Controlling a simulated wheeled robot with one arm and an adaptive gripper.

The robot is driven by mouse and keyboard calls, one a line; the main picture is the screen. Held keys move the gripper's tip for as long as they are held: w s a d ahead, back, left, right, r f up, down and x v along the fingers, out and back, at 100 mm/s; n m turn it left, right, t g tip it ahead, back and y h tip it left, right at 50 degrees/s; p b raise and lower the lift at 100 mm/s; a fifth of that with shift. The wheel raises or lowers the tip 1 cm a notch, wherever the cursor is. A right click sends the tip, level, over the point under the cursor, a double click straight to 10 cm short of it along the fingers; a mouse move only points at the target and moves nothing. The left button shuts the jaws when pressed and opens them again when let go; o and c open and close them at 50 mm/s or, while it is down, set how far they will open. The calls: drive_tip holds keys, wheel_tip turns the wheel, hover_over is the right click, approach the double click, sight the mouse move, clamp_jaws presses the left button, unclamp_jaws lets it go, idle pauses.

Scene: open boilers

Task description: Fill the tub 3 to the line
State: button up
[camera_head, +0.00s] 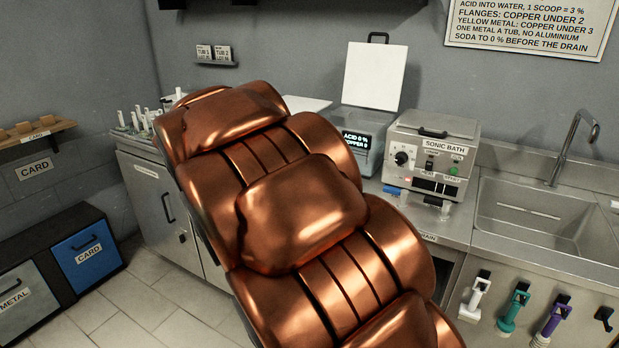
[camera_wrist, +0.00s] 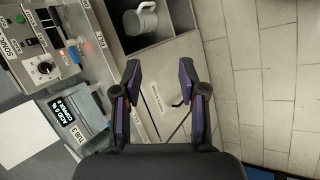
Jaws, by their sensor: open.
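Tub 3 (camera_wrist: 82,138) is a grey box with its name label and a lit display reading acid 0 and copper 0, at the lower left of the wrist view. In the head view tub 3 (camera_head: 367,150) stands on the counter, partly behind my copper arm, with a white panel (camera_head: 375,75) upright behind it. Its inside, liquid level and fill line are hidden. My gripper (camera_wrist: 158,70) has purple fingers spread apart with nothing between them, above the counter front and cabinet. It is hidden in the head view.
A white jug (camera_wrist: 141,19) sits in an open compartment. The sonic bath (camera_head: 432,155) stands between tub 3 and the sink (camera_head: 540,215). White, green and purple handled tools (camera_head: 513,308) hang below the sink. A blue card bin (camera_head: 87,248) stands left; floor tiles are clear.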

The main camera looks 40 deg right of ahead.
drive_tip(key=w+d+h+b, duration=0.65)
drive_tip(key=w+d, duration=0.85)
drive_tip(key=w, duration=0.3)
drive_tip(key=w+d+f+h+b, duration=0.2)
drive_tip(key=w+d+f+b, duration=0.15)
drive_tip(key=w, duration=0.45)
drive_tip(key=w+d+f+h+b, duration=0.25)
drive_tip(key=w+f+b, duration=0.2)
drive_tip(key=w, duration=0.25)
drive_tip(key=shift+t, duration=0.3)
drive_tip(key=d, duration=0.3)
drive_tip(key=d+p, duration=0.1)
drive_tip(key=d, duration=0.3)
drive_tip(key=s+d+f, duration=0.1)
drive_tip(key=d, duration=0.3)
drive_tip(key=shift+s+d+p, duration=0.1)
drive_tip(key=shift+d+p, duration=0.1)
drive_tip(key=shift+p, duration=0.1)
clamp_jaws()
